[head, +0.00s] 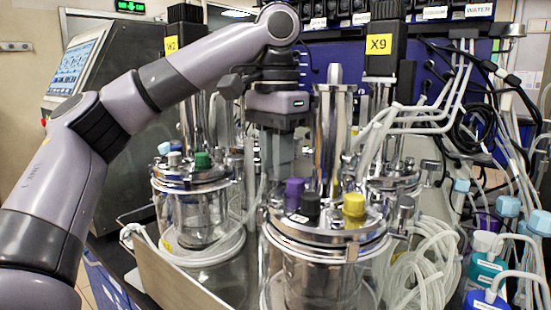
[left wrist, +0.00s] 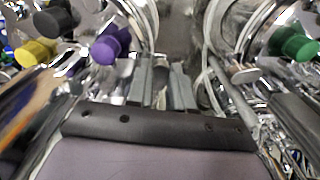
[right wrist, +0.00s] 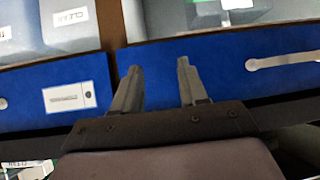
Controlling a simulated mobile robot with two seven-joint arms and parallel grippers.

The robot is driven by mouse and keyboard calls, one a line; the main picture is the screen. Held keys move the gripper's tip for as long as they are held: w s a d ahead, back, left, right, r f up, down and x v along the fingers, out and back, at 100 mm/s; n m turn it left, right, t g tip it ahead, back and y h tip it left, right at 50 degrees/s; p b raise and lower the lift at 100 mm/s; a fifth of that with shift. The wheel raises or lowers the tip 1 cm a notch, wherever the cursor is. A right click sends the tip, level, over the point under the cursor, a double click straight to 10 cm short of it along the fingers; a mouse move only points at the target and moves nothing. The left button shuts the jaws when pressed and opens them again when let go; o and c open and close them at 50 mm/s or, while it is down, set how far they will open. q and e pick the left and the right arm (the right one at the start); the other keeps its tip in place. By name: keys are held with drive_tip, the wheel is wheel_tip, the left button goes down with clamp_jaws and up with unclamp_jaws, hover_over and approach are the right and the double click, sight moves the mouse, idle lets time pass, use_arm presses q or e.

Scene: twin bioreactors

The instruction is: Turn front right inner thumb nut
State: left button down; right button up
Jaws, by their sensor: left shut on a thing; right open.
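The front right vessel has a metal lid (head: 325,232) with purple (head: 294,192), black (head: 310,206) and yellow (head: 354,205) caps. My left gripper (head: 277,178) points down at the lid's left, inner side, behind the purple cap. In the left wrist view, its fingers (left wrist: 162,78) are shut around a small metal part, the inner thumb nut (left wrist: 161,92). The nut is mostly hidden by the fingers, and I cannot tell its turn angle. A similar metal knob (head: 404,212) stands at the lid's right side. My right gripper (right wrist: 159,68) is open and empty, away from the vessels.
A left vessel with a green cap (head: 202,160) stands close to my left gripper. A tall metal column (head: 331,140) rises from the right lid. Loose tubing (head: 410,270) crowds the right. A blue strip (right wrist: 225,72) and grey containers are before my right gripper.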

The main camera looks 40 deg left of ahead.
use_arm(q)
drive_tip(key=shift+n, duration=0.3)
idle(0.4)
drive_tip(key=c, duration=1)
unclamp_jaws()
drive_tip(key=shift+r, duration=0.1)
drive_tip(key=shift+r, duration=3.55)
drive_tip(key=shift+f, duration=0.1)
